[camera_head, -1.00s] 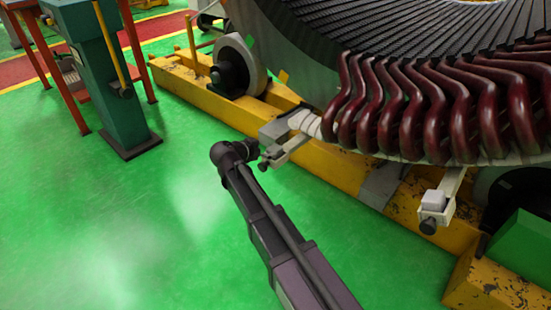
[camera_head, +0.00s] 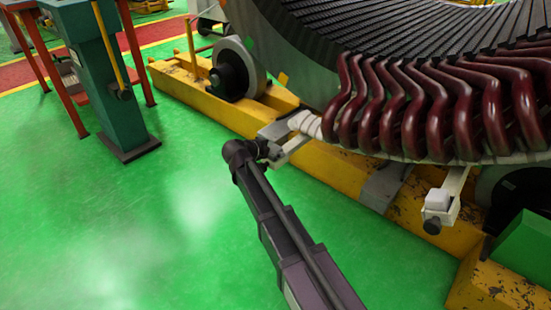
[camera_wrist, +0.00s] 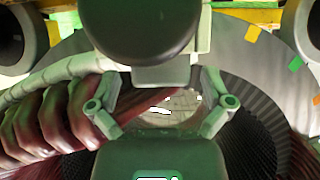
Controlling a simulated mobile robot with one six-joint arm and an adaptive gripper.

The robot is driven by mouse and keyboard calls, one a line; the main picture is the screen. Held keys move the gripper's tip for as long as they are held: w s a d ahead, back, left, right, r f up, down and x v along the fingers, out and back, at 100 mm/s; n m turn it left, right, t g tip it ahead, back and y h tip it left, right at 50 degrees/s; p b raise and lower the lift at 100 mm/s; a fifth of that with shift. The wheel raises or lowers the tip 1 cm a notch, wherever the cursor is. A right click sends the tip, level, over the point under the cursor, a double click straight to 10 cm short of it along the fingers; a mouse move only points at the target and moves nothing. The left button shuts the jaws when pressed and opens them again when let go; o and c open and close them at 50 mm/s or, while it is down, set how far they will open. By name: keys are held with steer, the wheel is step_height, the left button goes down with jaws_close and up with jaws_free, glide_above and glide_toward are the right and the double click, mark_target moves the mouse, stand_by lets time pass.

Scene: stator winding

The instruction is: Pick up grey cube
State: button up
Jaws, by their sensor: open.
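A small light grey cube (camera_head: 437,199) sits on a bracket (camera_head: 455,184) at the right, below the dark red coils. The dark end of my arm is beside another grey bracket (camera_head: 290,152) at the left end of the coils, well left of the cube. My gripper is mostly hidden behind my wrist in the head view. In the wrist view my gripper (camera_wrist: 160,113) has its two pale fingers spread apart. A pale patch shows between them; I cannot tell what it is. I cannot make out the cube in the wrist view.
The stator's dark red coils (camera_head: 440,105) overhang the brackets. A yellow base beam (camera_head: 335,170) runs below. A green block (camera_head: 525,243) stands at lower right and a green post (camera_head: 95,80) at upper left. The green floor (camera_head: 130,220) at left is clear.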

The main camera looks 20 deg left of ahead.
mark_target(274, 149)
steer(key=shift+w+d+f, duration=0.1)
steer(key=shift+w, duration=0.1)
stand_by(0.4)
steer(key=c, duration=1.3)
steer(key=shift+o, duration=0.2)
step_height(274, 149, up, 10)
steer(key=p, duration=1)
